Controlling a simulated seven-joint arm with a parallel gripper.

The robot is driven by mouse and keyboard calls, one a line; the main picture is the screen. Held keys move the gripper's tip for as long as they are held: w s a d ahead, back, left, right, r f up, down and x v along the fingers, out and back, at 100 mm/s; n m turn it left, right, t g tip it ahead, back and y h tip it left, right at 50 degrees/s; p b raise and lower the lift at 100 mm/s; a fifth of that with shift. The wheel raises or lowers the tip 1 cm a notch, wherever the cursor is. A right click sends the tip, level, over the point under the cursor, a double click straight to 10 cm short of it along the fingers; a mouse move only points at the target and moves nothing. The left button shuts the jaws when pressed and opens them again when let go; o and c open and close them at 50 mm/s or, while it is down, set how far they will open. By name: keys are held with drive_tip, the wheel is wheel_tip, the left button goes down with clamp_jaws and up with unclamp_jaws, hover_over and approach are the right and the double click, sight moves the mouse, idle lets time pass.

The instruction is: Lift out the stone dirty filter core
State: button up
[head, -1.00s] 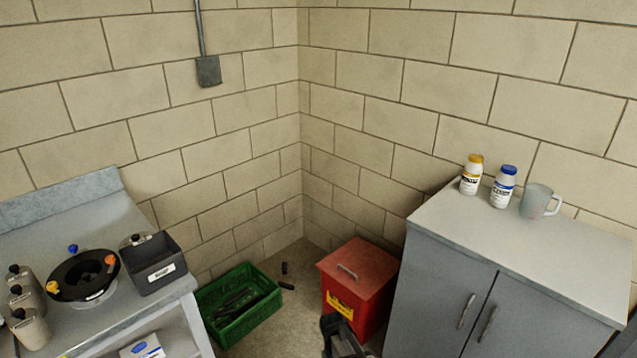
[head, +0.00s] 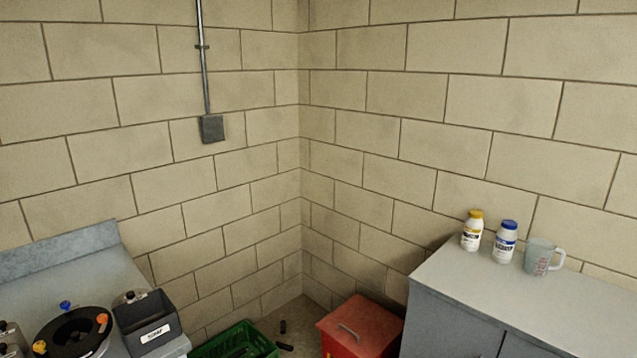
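At the lower left, a black round ring-shaped unit (head: 78,332) with blue and orange knobs stands on the grey bench (head: 70,275), cut off by the bottom edge. Pale stone-coloured, black-capped pieces (head: 10,335) stand at the left edge, partly out of frame. Another pale piece with a dark cap (head: 131,297) shows partly behind a dark bin (head: 150,322). I cannot tell which is the stone dirty filter core. My gripper is not in view.
A green crate (head: 237,337) and a red box (head: 352,325) with a handle stand on the floor. A grey cabinet (head: 450,318) at right carries a yellow-capped bottle (head: 472,232), a blue-capped bottle (head: 504,243) and a measuring jug (head: 540,258). A wall box (head: 212,129) hangs above.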

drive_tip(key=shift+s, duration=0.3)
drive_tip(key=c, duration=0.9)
